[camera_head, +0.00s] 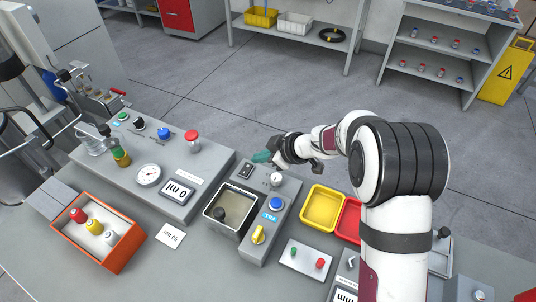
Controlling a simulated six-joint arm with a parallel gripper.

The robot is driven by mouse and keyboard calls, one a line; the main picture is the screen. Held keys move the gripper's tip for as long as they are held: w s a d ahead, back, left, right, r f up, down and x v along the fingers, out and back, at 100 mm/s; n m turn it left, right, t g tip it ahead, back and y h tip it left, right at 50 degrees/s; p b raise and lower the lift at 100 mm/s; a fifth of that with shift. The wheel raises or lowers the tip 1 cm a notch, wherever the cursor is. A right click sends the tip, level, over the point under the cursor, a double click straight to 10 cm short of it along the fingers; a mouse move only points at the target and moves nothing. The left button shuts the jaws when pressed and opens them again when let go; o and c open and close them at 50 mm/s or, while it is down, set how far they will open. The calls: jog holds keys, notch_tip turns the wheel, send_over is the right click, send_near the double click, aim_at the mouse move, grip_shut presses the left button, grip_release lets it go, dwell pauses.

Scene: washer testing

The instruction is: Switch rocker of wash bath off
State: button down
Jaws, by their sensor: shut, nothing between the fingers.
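The wash bath (282,205) is a grey unit with an open square tank at its left. A dark rocker (246,171) sits at the far end of its top; its tilt is too small to tell. My gripper (261,157) has teal fingertips and is shut and empty. It shows just beyond and to the right of the rocker, near the bath's far edge. I cannot tell its height or whether it touches anything.
The bath top also bears a white-topped knob (276,179), a blue button (277,203) and a yellow handle (258,235). A grey gauge console (165,187) stands left. Yellow (322,209) and red (348,222) trays lie right, close to my arm.

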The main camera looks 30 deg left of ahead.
jog(key=v, duration=0.4)
send_over(245, 164)
jog(key=s+d, duration=0.1)
jog(key=d, duration=0.2)
jog(key=f, duration=0.7)
jog(key=shift+s+a, duration=0.15)
jog(key=shift+a, duration=0.05)
jog(key=f, duration=0.3)
jog(key=shift+w+d+f, duration=0.1)
jog(key=shift+w, duration=0.25)
jog(key=shift+f, duration=0.2)
